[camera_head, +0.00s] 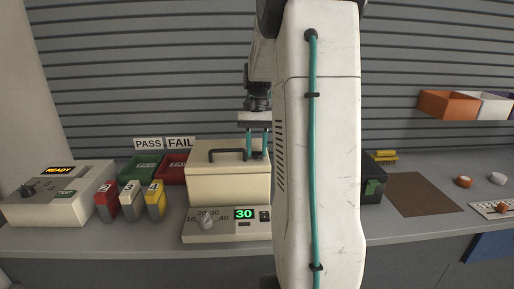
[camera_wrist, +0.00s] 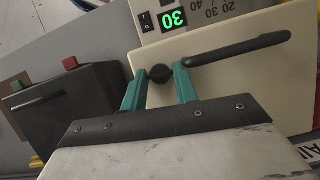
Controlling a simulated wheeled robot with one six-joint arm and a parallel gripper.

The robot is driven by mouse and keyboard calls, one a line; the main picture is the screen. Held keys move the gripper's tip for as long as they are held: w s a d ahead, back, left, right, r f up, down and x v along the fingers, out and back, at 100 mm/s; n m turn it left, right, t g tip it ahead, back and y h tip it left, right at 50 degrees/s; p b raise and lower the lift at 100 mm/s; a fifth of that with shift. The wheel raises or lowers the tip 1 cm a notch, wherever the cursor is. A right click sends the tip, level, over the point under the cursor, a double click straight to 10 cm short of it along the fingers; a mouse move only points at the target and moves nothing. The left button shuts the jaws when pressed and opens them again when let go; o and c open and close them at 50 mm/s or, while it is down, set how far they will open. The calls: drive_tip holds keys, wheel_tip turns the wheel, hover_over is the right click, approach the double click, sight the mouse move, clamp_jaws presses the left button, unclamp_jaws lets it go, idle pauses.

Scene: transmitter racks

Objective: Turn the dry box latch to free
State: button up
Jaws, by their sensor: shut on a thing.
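The dry box (camera_head: 228,187) is a cream box on the bench with a black bar handle (camera_head: 226,152) on top. Its front panel has a dial (camera_head: 207,219) and a green display (camera_head: 244,214) reading 30. In the wrist view, the box lid (camera_wrist: 235,75) shows the long black handle (camera_wrist: 240,48) and a small round black latch knob (camera_wrist: 160,74). My gripper (camera_wrist: 160,70) has its teal fingers on either side of this knob, shut on it. In the head view my gripper (camera_head: 257,156) reaches down at the lid's right side; my arm hides part of the box.
Left are a READY tester (camera_head: 62,195), several coloured blocks (camera_head: 130,203), and green (camera_head: 140,169) and red (camera_head: 172,168) bins. A black box (camera_head: 374,188) stands right, partly behind my arm. A brown mat (camera_head: 422,193) lies beyond it. Bins (camera_head: 447,104) hang on the slatted wall.

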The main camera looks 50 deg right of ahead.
drive_tip(key=shift+n, duration=0.6)
drive_tip(key=o, duration=1)
drive_tip(key=shift+s, duration=0.1)
drive_tip(key=shift+c, duration=0.2)
drive_tip(key=shift+a, duration=0.1)
drive_tip(key=v, duration=0.8)
drive_tip(key=shift+w, duration=0.2)
drive_tip(key=shift+a, duration=0.1)
